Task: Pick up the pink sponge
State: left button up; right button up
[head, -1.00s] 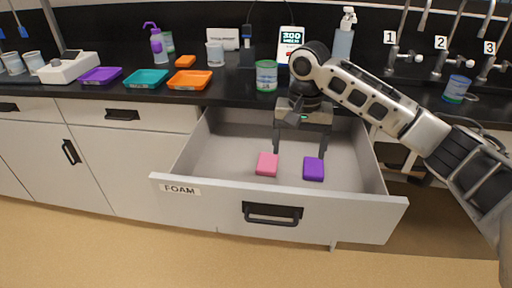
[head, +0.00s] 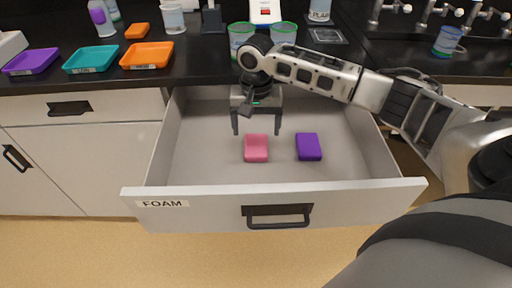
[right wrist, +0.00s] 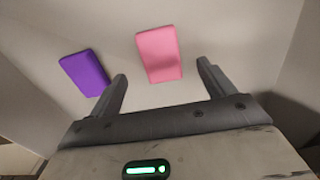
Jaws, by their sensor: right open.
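The pink sponge (head: 256,149) lies flat on the floor of the open drawer labelled FOAM (head: 200,205). My right gripper (head: 256,132) points down inside the drawer, above and just behind the pink sponge in the head view. Its two fingers are spread and hold nothing. In the right wrist view the pink sponge (right wrist: 160,54) lies beyond the gap between the fingertips (right wrist: 162,72), apart from both. A purple sponge (head: 308,147) lies to the right of the pink one; it also shows in the right wrist view (right wrist: 84,73). My left gripper is not in view.
The drawer's side walls and front, with its handle (head: 277,217), surround the sponges. On the black counter behind are purple (head: 31,62), teal (head: 92,59) and orange (head: 147,56) trays, several cups and taps. The drawer's left part is empty.

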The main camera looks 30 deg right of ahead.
aim_at(256, 144)
jog(key=shift+w+d+f+b, duration=0.1)
jog(key=shift+f+b, duration=0.05)
jog(key=shift+f, duration=1.35)
jog(key=shift+w+d+f+b, duration=0.1)
jog(key=shift+f+b, duration=0.05)
jog(key=shift+f, duration=1.3)
jog(key=c, duration=1.1)
